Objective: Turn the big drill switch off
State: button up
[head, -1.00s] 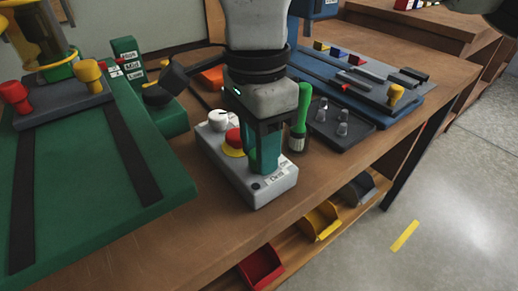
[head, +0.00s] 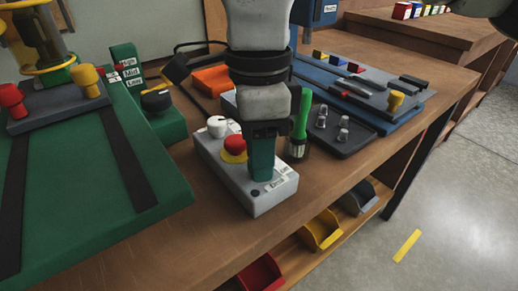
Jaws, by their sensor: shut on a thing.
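A grey control box (head: 237,185) with a "Drill" label (head: 275,185) stands on the wooden bench in the head view. On its top are a white knob (head: 216,127) and a red button on a yellow collar (head: 234,147). My gripper (head: 262,176) points straight down onto the box's right part, just behind the label. Its green fingers are shut on the drill switch there. The switch itself is hidden by the fingers, so its position cannot be read.
A green screwdriver-like tool (head: 301,118) stands close to the right of my gripper. A dark tray with small pegs (head: 335,133) lies beyond it. A green machine bed (head: 75,200) fills the left. Coloured bins (head: 322,228) sit under the bench's front edge.

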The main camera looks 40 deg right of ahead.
jog(key=o, duration=1)
jog(key=shift+o, duration=0.2)
jog(key=shift+r, duration=0.15)
notch_tip(320, 180, up, 11)
jog(key=p, duration=0.2)
jog(key=shift+w+d+f, duration=0.15)
jog(key=shift+w+f, duration=0.05)
jog(key=shift+w, duration=0.05)
